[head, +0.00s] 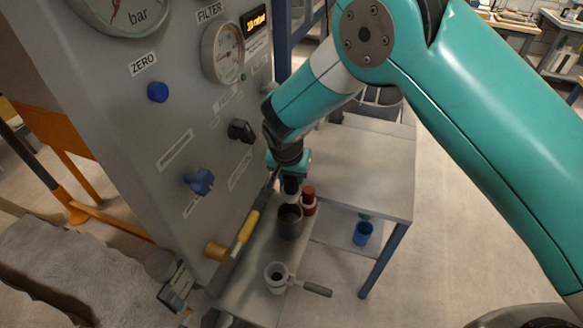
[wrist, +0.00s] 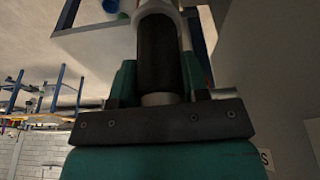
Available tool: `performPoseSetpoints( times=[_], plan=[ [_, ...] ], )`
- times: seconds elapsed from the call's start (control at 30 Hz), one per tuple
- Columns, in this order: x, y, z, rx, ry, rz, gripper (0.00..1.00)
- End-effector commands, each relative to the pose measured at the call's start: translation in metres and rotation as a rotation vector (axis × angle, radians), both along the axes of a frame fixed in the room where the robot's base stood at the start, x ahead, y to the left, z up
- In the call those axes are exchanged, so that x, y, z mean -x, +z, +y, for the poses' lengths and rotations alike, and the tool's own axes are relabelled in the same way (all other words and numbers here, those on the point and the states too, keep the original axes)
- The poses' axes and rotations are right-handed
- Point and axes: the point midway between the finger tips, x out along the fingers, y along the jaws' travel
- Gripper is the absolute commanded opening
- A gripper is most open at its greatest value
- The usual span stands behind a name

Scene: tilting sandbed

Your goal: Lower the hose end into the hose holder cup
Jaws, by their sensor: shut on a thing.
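My gripper (head: 289,170) is shut on the hose end (wrist: 158,55), a dark cylinder with pale collars, seen between the teal jaws in the wrist view. In the head view the hose end (head: 291,188) points down below my gripper, directly over or just at the mouth of a dark grey cup (head: 290,226), which looks like the hose holder cup. The cup stands upright on a narrow grey shelf beside the panel. I cannot tell whether the hose tip is inside the rim or still above it.
A red bottle (head: 309,206) stands close to the right of the cup. A long yellow-handled tool (head: 247,228) leans at the left. A pale ladle-like pot (head: 276,279) lies nearer. The grey panel (head: 130,130) with knobs and gauges rises close on the left; a blue cup (head: 363,234) is lower right.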

Motion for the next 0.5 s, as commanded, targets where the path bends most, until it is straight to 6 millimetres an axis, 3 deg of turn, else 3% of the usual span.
performPoseSetpoints(
  times=[0.03, 0.5],
  plan=[
    [-0.004, 0.0, 0.007, -0.018, 0.01, -0.017, 0.08],
    [-0.004, -0.038, 0.003, -0.012, 0.005, -0.013, 0.08]
  ],
)
